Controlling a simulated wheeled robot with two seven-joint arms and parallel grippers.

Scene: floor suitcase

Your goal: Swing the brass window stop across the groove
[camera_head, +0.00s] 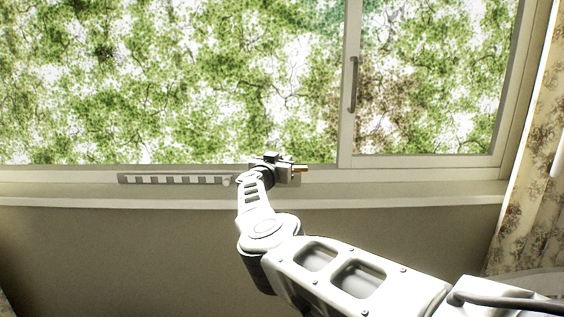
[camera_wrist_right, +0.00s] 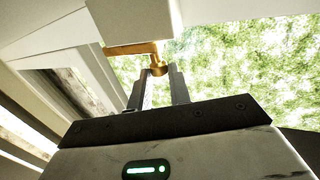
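The brass window stop (camera_wrist_right: 132,48) shows in the right wrist view as a short arm ending in a round knob, under a pale frame block. In the head view a bit of it (camera_head: 300,168) shows at the lower window track, just right of my right gripper (camera_head: 284,166). In the wrist view the two dark fingers of that gripper (camera_wrist_right: 160,72) stand close together, one on each side of the knob, which fills the gap between their tips. The groove is not clearly seen; the gripper hides part of the track. My left gripper is not in view.
The sliding window's upright (camera_head: 347,110) with a dark handle (camera_head: 352,85) stands right of the gripper. A slotted strip (camera_head: 175,180) lies along the sill (camera_head: 100,198) to the left. A patterned curtain (camera_head: 530,170) hangs at the right.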

